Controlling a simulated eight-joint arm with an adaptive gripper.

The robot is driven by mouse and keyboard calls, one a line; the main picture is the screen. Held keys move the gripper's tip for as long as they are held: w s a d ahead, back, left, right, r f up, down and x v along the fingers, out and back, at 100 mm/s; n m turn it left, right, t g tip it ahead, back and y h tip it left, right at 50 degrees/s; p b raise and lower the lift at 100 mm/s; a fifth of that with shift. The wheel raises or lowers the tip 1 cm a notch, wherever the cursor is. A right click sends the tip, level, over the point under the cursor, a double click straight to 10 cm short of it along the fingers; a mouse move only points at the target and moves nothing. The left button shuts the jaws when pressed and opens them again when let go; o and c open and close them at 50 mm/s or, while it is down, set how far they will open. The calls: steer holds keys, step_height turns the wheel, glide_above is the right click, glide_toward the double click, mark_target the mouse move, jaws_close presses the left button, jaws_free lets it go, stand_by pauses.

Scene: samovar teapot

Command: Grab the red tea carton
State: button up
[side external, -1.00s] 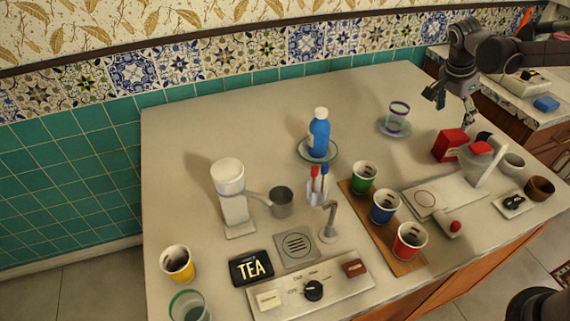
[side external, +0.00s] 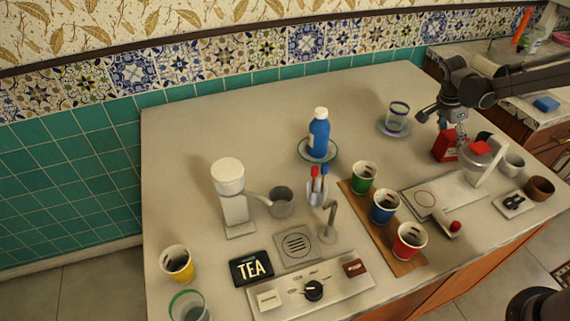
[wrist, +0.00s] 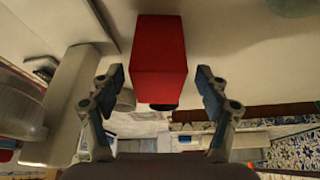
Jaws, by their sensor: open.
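The red tea carton (side external: 441,150) stands on the counter at the right, beside a clear container with a red top. My gripper (side external: 441,122) is just above the carton in the side view, and one finger overlaps part of it there. In the wrist view the carton (wrist: 160,58) shows as a red box, centred beyond the gap between my open fingers (wrist: 158,82). Clear space shows on both sides of it, and the fingers do not appear to touch it.
A clear container (side external: 478,158) with a red top is close on the carton's right. A glass (side external: 397,116) on a saucer is to its left. Cups in green (side external: 364,178), blue and red stand on a wooden board nearer the front.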

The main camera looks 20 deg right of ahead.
steer(key=shift+x, duration=1.7)
steer(key=shift+s, duration=0.1)
steer(key=c, duration=1.2)
steer(key=shift+c, duration=0.2)
